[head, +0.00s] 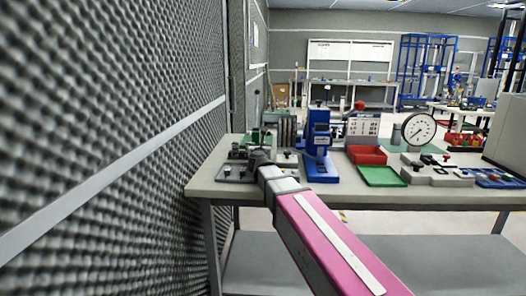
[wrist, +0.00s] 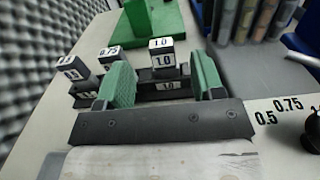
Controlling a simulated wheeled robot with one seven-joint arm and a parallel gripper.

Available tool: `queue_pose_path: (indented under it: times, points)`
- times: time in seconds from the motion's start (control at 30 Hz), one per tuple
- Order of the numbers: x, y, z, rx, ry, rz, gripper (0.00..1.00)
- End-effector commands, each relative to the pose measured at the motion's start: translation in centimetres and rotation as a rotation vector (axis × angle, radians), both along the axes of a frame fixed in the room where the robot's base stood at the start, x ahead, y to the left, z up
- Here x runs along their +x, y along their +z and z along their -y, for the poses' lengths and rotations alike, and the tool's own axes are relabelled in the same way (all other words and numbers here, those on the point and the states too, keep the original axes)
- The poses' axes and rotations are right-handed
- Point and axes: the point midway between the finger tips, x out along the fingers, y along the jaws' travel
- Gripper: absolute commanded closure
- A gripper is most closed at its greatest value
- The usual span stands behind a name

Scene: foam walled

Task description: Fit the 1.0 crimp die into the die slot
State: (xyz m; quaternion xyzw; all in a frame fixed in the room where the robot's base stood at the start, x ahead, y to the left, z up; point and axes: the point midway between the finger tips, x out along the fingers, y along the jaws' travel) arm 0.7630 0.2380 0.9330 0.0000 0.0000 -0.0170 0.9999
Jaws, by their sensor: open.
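The 1.0 crimp die (wrist: 162,58) is a small dark block with white 1.0 labels on its top and front. It stands upright in a dark rack (wrist: 168,86) whose front is also marked 1.0. My gripper (wrist: 160,68) is open, with one green finger on each side of the die; I cannot tell whether either touches it. In the head view my gripper (head: 259,157) is over the left end of the bench, hiding part of the rack. The blue press (head: 318,140) stands just right of it. I cannot make out the die slot in either view.
A die marked 0.75 (wrist: 110,56) and another labelled die (wrist: 71,68) stand left of my gripper. A green block (wrist: 150,20) is behind. A plate printed 0.5 and 0.75 with a dark knob (wrist: 312,132) is at right. A foam wall (head: 120,130) lies close left.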

Motion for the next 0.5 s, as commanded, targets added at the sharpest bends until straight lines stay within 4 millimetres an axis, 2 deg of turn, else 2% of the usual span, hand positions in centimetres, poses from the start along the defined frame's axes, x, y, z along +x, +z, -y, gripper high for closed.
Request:
queue_pose_path:
  times: [0.2, 0.3, 0.5]
  points:
    - [3.4, 0.1, 0.2, 0.0, -0.001, 0.0, 0.38]
    - [4.4, 0.1, 0.2, 0.0, 0.0, 0.0, 0.38]
    - [4.5, 0.1, 0.3, 0.0, 0.001, 0.0, 0.38]
